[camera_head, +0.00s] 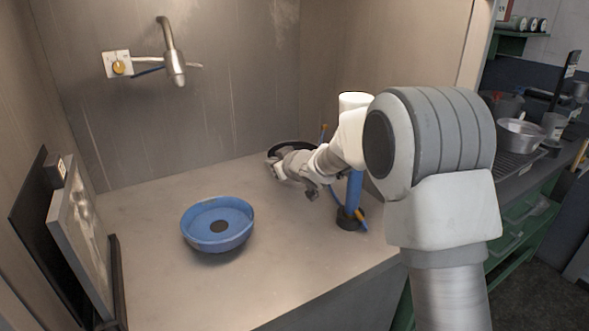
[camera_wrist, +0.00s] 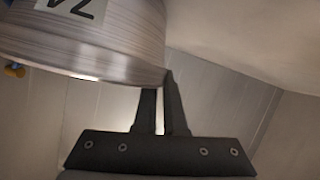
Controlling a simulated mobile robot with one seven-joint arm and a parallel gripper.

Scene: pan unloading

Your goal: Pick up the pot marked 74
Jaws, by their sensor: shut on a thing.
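The pot marked 74 (camera_wrist: 110,38) is metal and fills the upper left of the wrist view. Its white label (camera_wrist: 72,8) with dark digits shows upside down and partly cut off by the frame edge. My gripper (camera_wrist: 163,92) is shut on the pot's edge, with one finger in front of it and one behind. In the head view my gripper (camera_head: 282,168) is at the back of the counter, and a dark round pot (camera_head: 290,147) shows just behind it, partly hidden. I cannot tell whether the pot touches the counter.
A blue round bowl (camera_head: 217,224) sits on the counter (camera_head: 150,270) at the front left. A blue upright post (camera_head: 353,192) stands beside my arm. A wall tap (camera_head: 174,62) hangs above. Framed panels (camera_head: 85,240) lean at the left. Shelves with a metal pot (camera_head: 521,135) are at the right.

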